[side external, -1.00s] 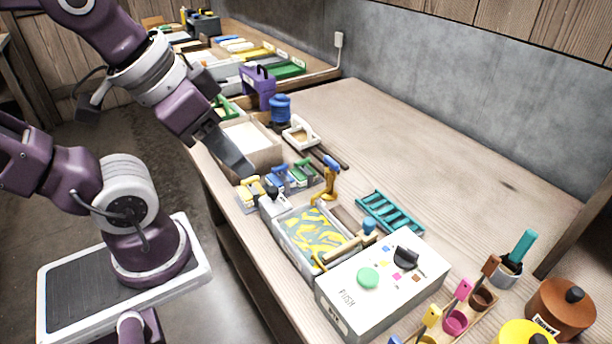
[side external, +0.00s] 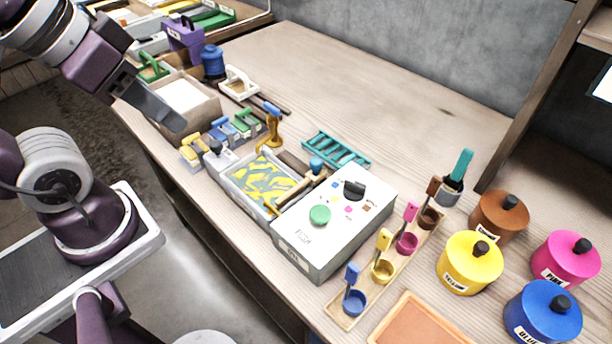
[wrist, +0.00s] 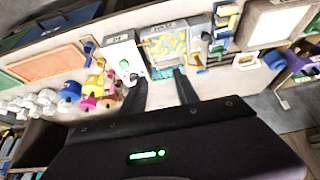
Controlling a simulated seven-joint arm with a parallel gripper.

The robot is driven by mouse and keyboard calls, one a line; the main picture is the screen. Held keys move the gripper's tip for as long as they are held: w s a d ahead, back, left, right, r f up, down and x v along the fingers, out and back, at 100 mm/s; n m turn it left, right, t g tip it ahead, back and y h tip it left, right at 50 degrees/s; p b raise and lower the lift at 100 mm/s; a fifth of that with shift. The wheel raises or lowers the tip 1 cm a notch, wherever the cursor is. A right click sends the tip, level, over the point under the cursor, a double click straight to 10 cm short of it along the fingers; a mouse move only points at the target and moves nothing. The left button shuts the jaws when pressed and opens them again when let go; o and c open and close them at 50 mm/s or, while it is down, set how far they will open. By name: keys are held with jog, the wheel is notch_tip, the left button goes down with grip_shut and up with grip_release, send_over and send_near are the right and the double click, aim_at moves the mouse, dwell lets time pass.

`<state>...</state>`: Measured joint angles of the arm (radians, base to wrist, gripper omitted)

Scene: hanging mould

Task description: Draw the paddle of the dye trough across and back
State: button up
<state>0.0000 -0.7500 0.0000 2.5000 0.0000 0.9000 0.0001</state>
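The dye trough (side external: 241,203) is a pale grey tray with yellow and grey-green marbled dye, on the bench in the side external view. The paddle (side external: 293,191), a wooden bar with a blue knob, lies across the trough's right end. The trough also shows at the top middle of the wrist view (wrist: 146,34). My gripper (side external: 170,118) is up and to the left of the trough, above the bench's front edge, apart from the paddle. In the wrist view my gripper's two fingers (wrist: 159,77) are spread with nothing seen between them.
A white box (side external: 343,232) with a green button and black knob stands right of the trough. A teal rack (side external: 337,149) lies behind, and small-handled tools (side external: 219,130) stand left. Dye cups (side external: 382,270) and lidded pots (side external: 469,263) are at right. The back of the bench is clear.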

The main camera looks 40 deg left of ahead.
jog(key=shift+o, duration=0.4)
jog(key=shift+o, duration=0.7)
jog(key=shift+w+r, duration=0.1)
jog(key=shift+w, duration=0.15)
jog(key=n+g+h, duration=0.3)
jog(key=n+g, duration=0.6)
send_over(316, 160)
jog(key=w+a, duration=0.2)
notch_tip(316, 160, down, 16)
jog(key=x, duration=0.7)
jog(key=shift+w+f, duration=0.15)
jog(key=shift+f, duration=0.2)
jog(key=shift+c, duration=0.5)
grip_shut()
